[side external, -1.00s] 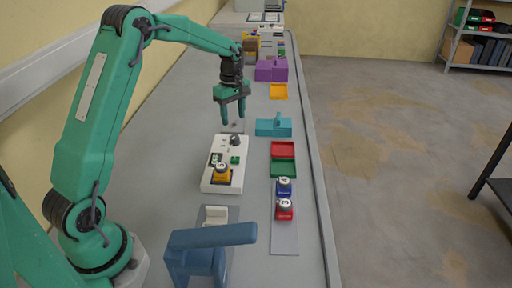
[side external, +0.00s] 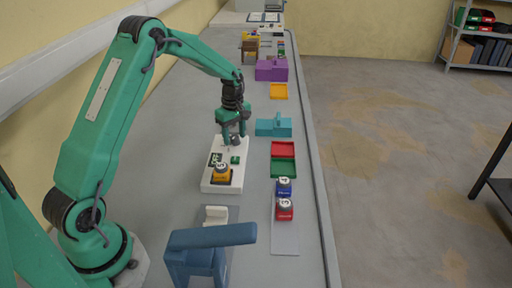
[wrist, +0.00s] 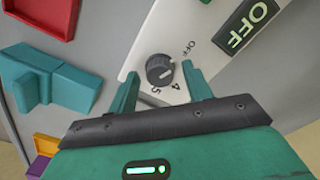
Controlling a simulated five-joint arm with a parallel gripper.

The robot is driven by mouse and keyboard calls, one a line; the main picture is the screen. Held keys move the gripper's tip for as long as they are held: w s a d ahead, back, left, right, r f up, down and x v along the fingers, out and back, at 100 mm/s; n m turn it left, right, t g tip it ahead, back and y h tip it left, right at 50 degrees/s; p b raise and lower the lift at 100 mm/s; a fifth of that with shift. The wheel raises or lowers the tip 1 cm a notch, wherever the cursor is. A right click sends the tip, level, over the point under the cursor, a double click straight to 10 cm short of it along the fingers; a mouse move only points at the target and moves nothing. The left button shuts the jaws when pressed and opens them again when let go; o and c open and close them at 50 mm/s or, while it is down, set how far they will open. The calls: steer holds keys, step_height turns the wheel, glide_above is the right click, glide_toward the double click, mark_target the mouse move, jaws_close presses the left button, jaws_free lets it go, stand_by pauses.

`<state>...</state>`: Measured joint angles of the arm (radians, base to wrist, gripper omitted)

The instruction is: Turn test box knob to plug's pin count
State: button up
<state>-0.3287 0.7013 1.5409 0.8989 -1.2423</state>
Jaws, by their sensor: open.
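The white test box (side external: 210,184) lies on the bench with a yellow plug (side external: 221,174) seated on its near end; the number on the plug's top is too small to read surely. In the wrist view the box's dark round knob (wrist: 160,70) has a scale showing OFF, 4 and 5. Its display (wrist: 246,26) reads OFF. The knob's pointer direction is hard to tell. My gripper (side external: 233,146) is open over the box's far end, its fingers either side of the knob; I cannot tell whether they touch it.
A blue plug (side external: 284,186) marked 4 and a red plug (side external: 284,211) marked 3 stand to the right. Red (side external: 283,149) and green (side external: 283,168) trays and a teal block (side external: 273,128) are close by. A blue fixture (side external: 205,255) stands in front.

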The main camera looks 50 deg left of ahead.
steer(key=shift+c, duration=0.4)
steer(key=c, duration=0.9)
